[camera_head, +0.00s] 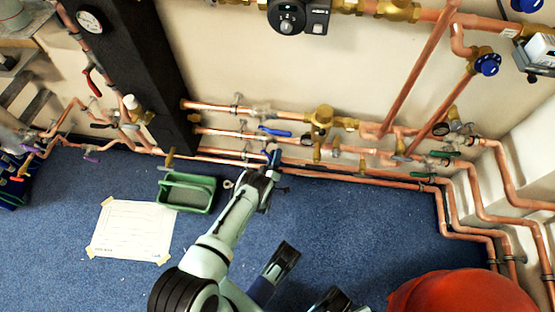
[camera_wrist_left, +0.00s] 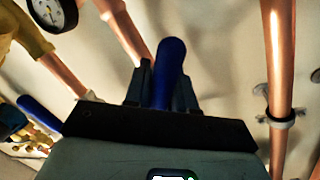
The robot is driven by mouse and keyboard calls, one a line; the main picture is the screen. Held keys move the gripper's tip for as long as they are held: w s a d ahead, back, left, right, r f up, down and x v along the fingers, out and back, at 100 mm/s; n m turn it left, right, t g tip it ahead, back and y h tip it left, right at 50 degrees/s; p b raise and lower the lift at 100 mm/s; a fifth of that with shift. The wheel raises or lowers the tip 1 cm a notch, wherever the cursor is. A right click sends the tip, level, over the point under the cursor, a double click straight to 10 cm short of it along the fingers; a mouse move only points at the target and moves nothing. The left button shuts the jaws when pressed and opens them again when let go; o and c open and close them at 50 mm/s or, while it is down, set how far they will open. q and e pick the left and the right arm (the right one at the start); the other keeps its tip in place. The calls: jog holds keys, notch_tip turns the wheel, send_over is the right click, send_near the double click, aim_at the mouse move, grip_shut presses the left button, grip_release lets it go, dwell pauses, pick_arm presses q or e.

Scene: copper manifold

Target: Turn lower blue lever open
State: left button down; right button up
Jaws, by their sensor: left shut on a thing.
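The lower blue lever (camera_wrist_left: 171,72) stands between the two dark fingers of my left gripper (camera_wrist_left: 163,92) in the left wrist view. The fingers are shut on it, one on each side, and its rounded end sticks out past them. In the head view my left gripper (camera_head: 272,163) reaches up to the lowest run of copper pipes at the wall, and the lever is mostly hidden by it. Another blue lever (camera_head: 274,131) lies just above, along a higher pipe.
Copper pipes with brass valves (camera_head: 321,116) run along the wall around my left gripper. A green tray (camera_head: 186,192) and a taped paper sheet (camera_head: 132,230) lie on the blue floor to the left. A red rounded object (camera_head: 462,292) stands at the bottom right.

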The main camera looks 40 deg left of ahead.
pick_arm(q)
jog(key=shift+w+d+r+n+y+p, duration=0.2)
jog(key=shift+r+n+y, duration=0.25)
jog(key=shift+n, duration=0.8)
jog(key=shift+w+d+r+n+y+p, duration=0.1)
jog(key=shift+r+n+y+p, duration=0.35)
jog(key=shift+n, duration=0.85)
jog(key=shift+w+d+r+n+y, duration=0.1)
jog(key=shift+d+r+n+y, duration=0.1)
jog(key=shift+r+n, duration=0.8)
pick_arm(e)
jog(key=shift+w+a+r+t, duration=0.2)
jog(key=shift+w+r+t, duration=0.3)
jog(key=shift+w+r, duration=0.85)
pick_arm(q)
jog(key=shift+f+n+g, duration=0.25)
jog(key=shift+n+g, duration=0.05)
jog(key=shift+n, duration=0.05)
pick_arm(e)
jog(key=shift+f, duration=0.1)
pick_arm(q)
jog(key=c, duration=1)
grip_release()
jog(key=shift+c, duration=0.2)
jog(key=shift+f, duration=0.1)
jog(key=shift+s, duration=0.1)
